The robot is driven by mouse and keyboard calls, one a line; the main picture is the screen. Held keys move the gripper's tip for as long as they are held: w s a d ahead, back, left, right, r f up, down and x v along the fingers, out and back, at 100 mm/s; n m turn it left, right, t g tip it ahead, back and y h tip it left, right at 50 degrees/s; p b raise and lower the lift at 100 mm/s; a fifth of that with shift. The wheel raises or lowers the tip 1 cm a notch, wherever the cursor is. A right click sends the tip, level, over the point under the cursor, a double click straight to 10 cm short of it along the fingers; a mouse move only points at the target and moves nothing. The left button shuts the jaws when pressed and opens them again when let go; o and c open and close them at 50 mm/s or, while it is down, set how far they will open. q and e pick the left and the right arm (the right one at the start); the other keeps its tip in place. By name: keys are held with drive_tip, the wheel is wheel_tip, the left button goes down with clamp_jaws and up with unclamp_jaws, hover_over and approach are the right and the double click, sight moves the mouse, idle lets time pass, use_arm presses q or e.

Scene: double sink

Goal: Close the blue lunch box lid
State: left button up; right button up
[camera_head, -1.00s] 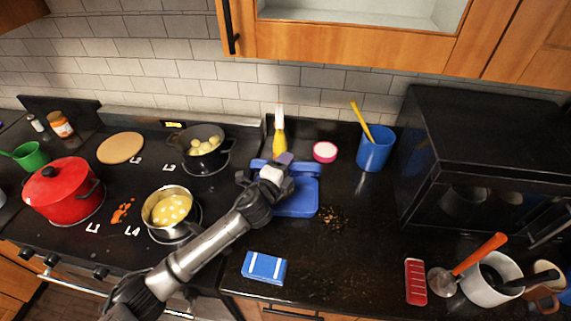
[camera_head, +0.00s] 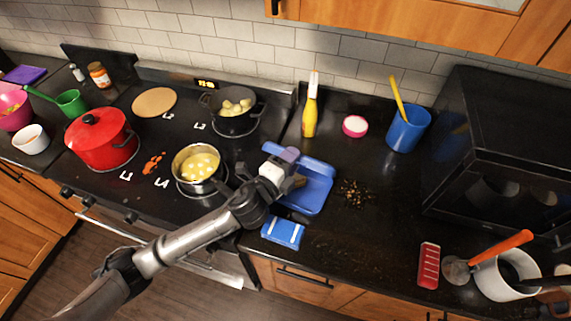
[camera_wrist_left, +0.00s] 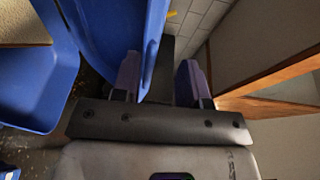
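The blue lunch box (camera_head: 313,196) stands on the black counter right of the stove, its lid raised along its back side. In the head view my left gripper (camera_head: 290,158) is at the left part of the box, by the lid, and partly hides both. In the left wrist view the purple fingers (camera_wrist_left: 158,80) are apart. The raised blue lid panel (camera_wrist_left: 108,40) fills the upper left, and its edge reaches into the gap between the fingers. Whether they touch it I cannot tell. The box's open tray (camera_wrist_left: 35,90) is at the left.
A blue item with white stripes (camera_head: 283,232) lies in front of the box. A yellow bottle (camera_head: 310,110) and a pink-rimmed bowl (camera_head: 355,126) stand behind. A steel pot (camera_head: 197,166) is close on the left. Dark crumbs (camera_head: 354,192) lie right of the box.

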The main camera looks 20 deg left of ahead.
use_arm(q)
drive_tip(key=shift+v, duration=1.2)
drive_tip(key=shift+s+a+f+b, duration=0.6)
drive_tip(key=shift+s+f+b, duration=0.3)
drive_tip(key=shift+s+f, duration=0.9)
drive_tip(key=shift+s+a+f+b, duration=0.65)
drive_tip(key=shift+s+f+b, duration=0.4)
drive_tip(key=shift+s, duration=1.4)
drive_tip(key=shift+s+a+f+b, duration=0.7)
drive_tip(key=shift+s+f, duration=0.75)
drive_tip(key=shift+s, duration=0.7)
drive_tip(key=shift+d, duration=0.1)
